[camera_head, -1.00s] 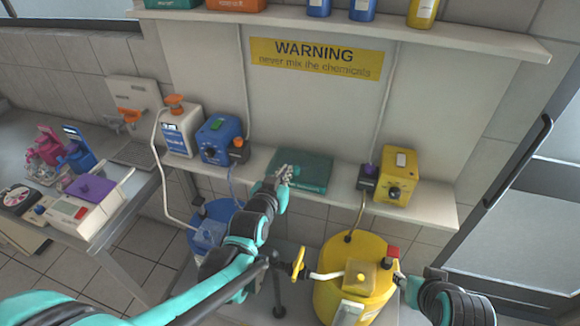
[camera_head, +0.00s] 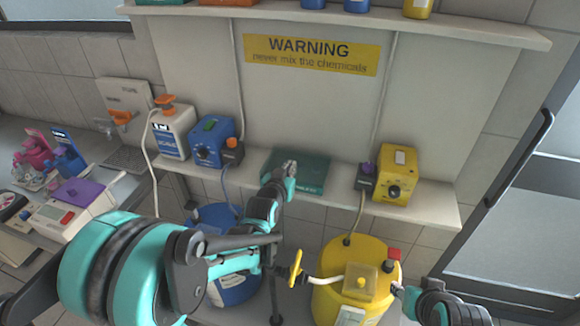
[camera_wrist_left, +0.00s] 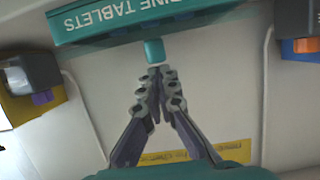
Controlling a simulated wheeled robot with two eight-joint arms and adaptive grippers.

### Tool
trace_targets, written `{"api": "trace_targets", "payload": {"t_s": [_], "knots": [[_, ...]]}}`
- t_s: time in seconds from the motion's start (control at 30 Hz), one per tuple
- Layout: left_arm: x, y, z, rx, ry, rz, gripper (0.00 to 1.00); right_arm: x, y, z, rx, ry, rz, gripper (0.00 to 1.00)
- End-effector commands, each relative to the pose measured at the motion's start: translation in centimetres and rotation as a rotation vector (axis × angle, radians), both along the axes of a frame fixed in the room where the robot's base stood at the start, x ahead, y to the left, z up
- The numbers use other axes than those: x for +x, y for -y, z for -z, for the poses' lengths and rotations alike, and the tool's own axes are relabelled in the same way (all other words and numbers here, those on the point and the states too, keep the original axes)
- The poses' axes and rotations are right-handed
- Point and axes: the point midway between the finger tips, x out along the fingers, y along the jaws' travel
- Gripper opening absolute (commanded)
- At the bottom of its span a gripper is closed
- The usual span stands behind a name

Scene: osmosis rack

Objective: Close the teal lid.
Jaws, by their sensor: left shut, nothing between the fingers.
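The teal box (camera_head: 312,174) with its teal lid lies on the lower shelf between the blue and yellow devices. In the left wrist view, a teal panel (camera_wrist_left: 110,22) with the lettering "INE TABLETS" spans the top, with a small teal tab (camera_wrist_left: 154,50) at its edge. The lid's exact angle cannot be told. My left gripper (camera_head: 290,166) is over the box in the head view. In the wrist view its fingers (camera_wrist_left: 158,72) are shut and empty, with tips close to the tab; contact is unclear. My right gripper (camera_head: 399,287) is small and partly visible beside the yellow barrel.
The blue device (camera_head: 212,142) stands left of the box, and the yellow device (camera_head: 397,172) with a black unit (camera_head: 367,180) stands right. A yellow barrel (camera_head: 345,300) and blue barrel (camera_head: 235,288) stand below. Bare shelf (camera_head: 335,200) shows beside the box.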

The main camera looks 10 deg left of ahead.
Motion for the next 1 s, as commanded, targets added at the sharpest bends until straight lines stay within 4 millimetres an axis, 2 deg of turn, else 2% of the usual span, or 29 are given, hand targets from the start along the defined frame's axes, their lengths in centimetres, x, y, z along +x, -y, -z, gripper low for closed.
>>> {"api": "trace_targets", "payload": {"t_s": [0.27, 0.53, 0.87, 1.0], "knots": [[0.0, 0.0, 0.0, 0.000, 0.000, 0.000, 0.00, 0.0, 0.0, 0.0, 0.000, 0.000, 0.000, 0.40], [-0.4, 0.0, 2.3, -0.001, -0.003, 0.001, 0.00, 0.0, 0.0, 1.9, 0.000, 0.000, 0.000, 0.40], [-0.6, 0.0, 2.1, 0.000, -0.007, 0.002, 0.00, 0.0, 0.0, 1.6, 0.000, 0.000, 0.000, 0.40], [-0.4, 0.1, 0.8, 0.000, -0.002, 0.002, 0.00, 0.0, 0.0, 0.6, 0.000, 0.000, 0.000, 0.40]]}}
